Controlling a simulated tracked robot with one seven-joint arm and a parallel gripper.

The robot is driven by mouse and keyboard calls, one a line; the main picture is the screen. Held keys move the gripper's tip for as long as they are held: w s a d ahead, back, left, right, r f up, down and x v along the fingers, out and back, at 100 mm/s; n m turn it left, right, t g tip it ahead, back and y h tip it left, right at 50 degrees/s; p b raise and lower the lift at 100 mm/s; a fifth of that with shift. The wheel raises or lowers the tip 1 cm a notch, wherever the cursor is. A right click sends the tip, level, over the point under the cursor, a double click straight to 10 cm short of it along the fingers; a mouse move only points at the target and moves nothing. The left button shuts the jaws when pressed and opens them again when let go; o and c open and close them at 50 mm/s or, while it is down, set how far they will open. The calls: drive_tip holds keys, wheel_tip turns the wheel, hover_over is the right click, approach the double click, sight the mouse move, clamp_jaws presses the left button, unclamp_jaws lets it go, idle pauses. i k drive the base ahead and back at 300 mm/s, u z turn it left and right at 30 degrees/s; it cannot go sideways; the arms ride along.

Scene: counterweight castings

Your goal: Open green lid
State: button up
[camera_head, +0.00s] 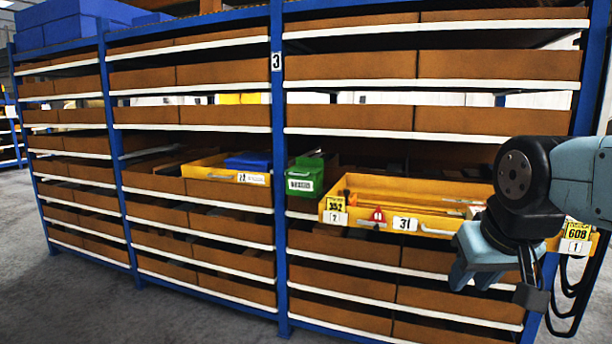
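A small green box (304,183) with a white label stands on a middle shelf, just right of the blue upright. Its top looks a darker green, and I cannot tell the lid apart from the box or whether it is shut. My gripper (474,278) is at the right, in front of the rack and lower than the green box, well apart from it. Its fingers are seen at an angle, and the gap between them is not clear. It shows nothing held.
A wide yellow drawer (420,208) marked 31 sticks out right of the green box, partly behind my arm. A yellow bin (226,172) with a blue box (248,161) is to its left. A blue upright (279,150) stands between them. Grey floor (90,305) is clear at lower left.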

sight(301, 170)
drive_tip(key=i, duration=0.85)
drive_tip(key=u, duration=0.05)
